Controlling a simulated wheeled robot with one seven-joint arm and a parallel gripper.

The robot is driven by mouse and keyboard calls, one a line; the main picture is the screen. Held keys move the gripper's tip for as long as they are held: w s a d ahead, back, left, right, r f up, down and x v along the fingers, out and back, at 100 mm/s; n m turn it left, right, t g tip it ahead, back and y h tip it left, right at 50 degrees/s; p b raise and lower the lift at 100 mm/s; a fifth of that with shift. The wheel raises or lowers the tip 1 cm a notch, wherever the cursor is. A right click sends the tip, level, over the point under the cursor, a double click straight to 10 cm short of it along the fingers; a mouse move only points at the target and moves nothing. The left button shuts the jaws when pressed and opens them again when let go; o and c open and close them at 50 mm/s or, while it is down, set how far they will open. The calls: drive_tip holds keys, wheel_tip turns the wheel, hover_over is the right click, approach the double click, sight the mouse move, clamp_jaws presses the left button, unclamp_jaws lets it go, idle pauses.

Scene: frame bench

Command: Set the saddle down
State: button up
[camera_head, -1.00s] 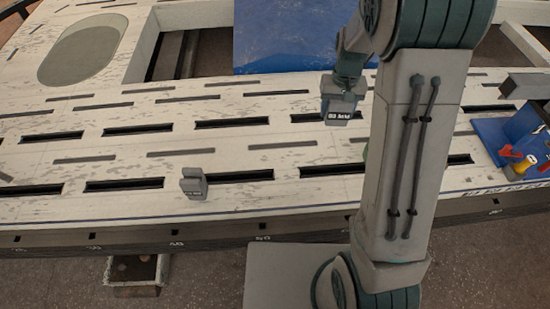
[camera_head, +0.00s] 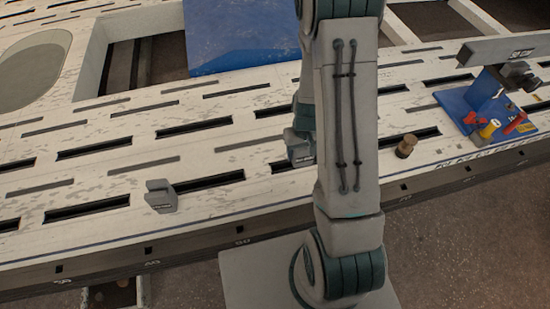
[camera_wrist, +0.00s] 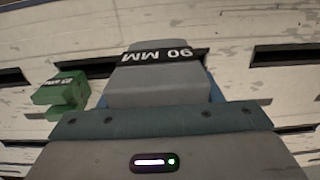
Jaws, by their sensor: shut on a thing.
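A grey saddle with a black "90 MM" label (camera_wrist: 155,75) fills the middle of the wrist view. My gripper (camera_wrist: 160,98) is shut on it. In the head view the held saddle (camera_head: 300,151) is left of my arm column, over the slotted bench (camera_head: 95,175). My gripper (camera_head: 303,130) is partly hidden behind my arm there. I cannot tell whether the saddle touches the bench top. A second grey block (camera_head: 161,196) stands on the bench near the front edge. A green labelled block (camera_wrist: 63,96) shows beside the held saddle in the wrist view.
A blue stand (camera_head: 485,108) with red and yellow parts is at the right, with a grey bar (camera_head: 510,47) behind. A small brass-coloured knob (camera_head: 406,146) stands right of my arm. A blue panel (camera_head: 240,35) lies at the back. Slotted surface around the left is mostly clear.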

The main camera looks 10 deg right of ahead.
drive_tip(key=w+a+f, duration=0.2)
drive_tip(key=w+a+f+b, duration=0.1)
drive_tip(key=w+a+f, duration=0.1)
drive_tip(key=w, duration=0.1)
drive_tip(key=w+a+f, duration=0.2)
drive_tip(key=shift+w+a+b, duration=0.2)
drive_tip(key=shift+w+b, duration=0.15)
drive_tip(key=shift+w, duration=0.05)
drive_tip(key=shift+f+b, duration=0.6)
drive_tip(key=shift+f, duration=1.4)
drive_tip(key=shift+f, duration=0.1)
drive_tip(key=o, duration=1.3)
